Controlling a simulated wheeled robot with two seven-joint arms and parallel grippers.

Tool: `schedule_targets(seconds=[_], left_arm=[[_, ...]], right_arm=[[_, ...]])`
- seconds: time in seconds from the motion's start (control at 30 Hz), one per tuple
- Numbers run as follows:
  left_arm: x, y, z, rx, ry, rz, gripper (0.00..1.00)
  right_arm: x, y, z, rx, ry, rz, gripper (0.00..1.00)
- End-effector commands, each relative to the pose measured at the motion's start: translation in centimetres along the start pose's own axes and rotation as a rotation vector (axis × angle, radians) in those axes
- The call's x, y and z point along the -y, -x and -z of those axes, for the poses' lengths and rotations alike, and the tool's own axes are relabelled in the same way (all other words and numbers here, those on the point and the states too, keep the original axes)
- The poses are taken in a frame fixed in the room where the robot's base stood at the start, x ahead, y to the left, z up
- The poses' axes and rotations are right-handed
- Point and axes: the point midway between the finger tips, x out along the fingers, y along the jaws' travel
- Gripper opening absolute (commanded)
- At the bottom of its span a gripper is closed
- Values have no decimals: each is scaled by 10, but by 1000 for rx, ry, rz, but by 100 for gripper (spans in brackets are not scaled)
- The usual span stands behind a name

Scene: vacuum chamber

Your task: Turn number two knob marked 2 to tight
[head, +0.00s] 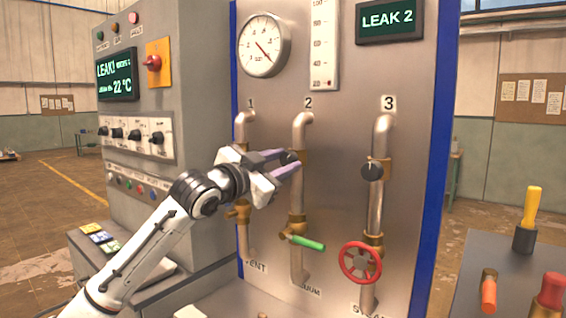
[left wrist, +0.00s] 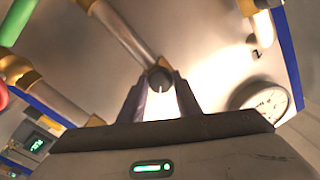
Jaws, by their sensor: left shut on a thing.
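The number two knob (head: 288,157) is a small dark knob on a brass fitting of the middle pipe (head: 299,205), under the label 2 (head: 308,102). My left gripper (head: 292,163) reaches in from the left and its purple fingers are shut on this knob. In the left wrist view the dark knob (left wrist: 159,77) sits between the two fingertips. The fingers partly hide the knob in the head view, so its pointer is not clear. A screen (head: 390,21) reads LEAK 2. My right gripper is not in view.
A green lever (head: 305,242) sticks out below on pipe 2. A grey control cabinet (head: 203,60) stands left. Tools stand on a bench (head: 475,262) at the right.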

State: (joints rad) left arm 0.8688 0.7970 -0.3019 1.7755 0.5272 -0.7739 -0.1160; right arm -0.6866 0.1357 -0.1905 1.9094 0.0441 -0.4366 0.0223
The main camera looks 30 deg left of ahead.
Motion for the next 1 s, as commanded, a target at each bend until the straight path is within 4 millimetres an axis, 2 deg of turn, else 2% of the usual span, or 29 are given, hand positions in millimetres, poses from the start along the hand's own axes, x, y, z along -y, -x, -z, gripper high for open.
schedule_targets(seconds=[0.6,1.0], left_arm=[[1,0,-2,-37,-563,-9,8],[0,0,-3,-52,-772,-15,8]], right_arm=[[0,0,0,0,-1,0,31],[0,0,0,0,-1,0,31]])
